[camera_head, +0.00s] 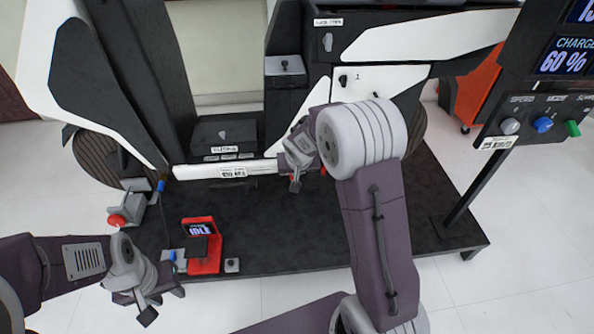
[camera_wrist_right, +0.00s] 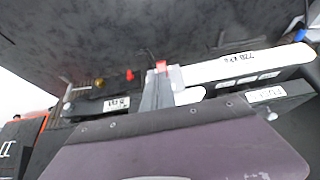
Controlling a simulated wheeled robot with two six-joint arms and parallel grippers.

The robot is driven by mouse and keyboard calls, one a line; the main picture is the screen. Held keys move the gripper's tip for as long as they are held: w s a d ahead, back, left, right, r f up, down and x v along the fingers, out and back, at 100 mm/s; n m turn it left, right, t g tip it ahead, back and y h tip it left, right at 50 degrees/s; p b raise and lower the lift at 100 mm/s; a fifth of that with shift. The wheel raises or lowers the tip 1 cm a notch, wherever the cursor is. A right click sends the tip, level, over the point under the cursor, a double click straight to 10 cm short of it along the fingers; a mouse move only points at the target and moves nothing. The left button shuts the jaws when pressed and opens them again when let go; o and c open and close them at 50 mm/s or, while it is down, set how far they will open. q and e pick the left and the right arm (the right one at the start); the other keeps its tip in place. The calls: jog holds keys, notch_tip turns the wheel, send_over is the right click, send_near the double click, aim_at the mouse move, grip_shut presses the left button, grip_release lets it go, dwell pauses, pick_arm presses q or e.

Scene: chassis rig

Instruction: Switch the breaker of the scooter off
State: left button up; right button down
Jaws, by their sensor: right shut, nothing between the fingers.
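The scooter (camera_head: 390,42), with white and black body panels, stands on a dark platform in the head view. I cannot tell for certain which part is its breaker. A small red part (camera_head: 323,171) shows beside my right gripper (camera_head: 296,186), which is shut and empty at the scooter's low white rail (camera_head: 258,167). My right forearm hides part of that area. In the right wrist view, a small red part (camera_wrist_right: 160,66) shows at the tip of the grey fingers, near the white rail (camera_wrist_right: 240,66); contact is unclear. My left gripper (camera_head: 163,304) is open and empty at lower left.
A red stand with an IDLE display (camera_head: 201,255) sits on the platform's (camera_head: 300,250) front left. A clamp-like fixture with a red knob (camera_head: 117,220) is left of it. A panel with coloured knobs (camera_head: 540,123) and a charge screen (camera_head: 566,56) stands on a post at right.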

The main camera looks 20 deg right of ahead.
jog(key=shift+s+a+r, duration=0.2)
jog(key=shift+s+r, duration=0.35)
jog(key=shift+s, duration=0.2)
jog(key=shift+s+a+r, duration=0.2)
jog(key=shift+s+r, duration=0.3)
jog(key=shift+s, duration=0.2)
jog(key=s+a+f+n+g+y, duration=0.1)
jog(key=s+a+g, duration=0.1)
jog(key=s, duration=0.9)
jog(key=s+a+f+n+g+y, duration=0.1)
jog(key=s+f+g, duration=0.1)
jog(key=s, duration=0.9)
notch_tip(320, 180, up, 38)
jog(key=p, duration=3.7)
jog(key=shift+w+a+n, duration=0.15)
jog(key=shift+w+n, duration=0.15)
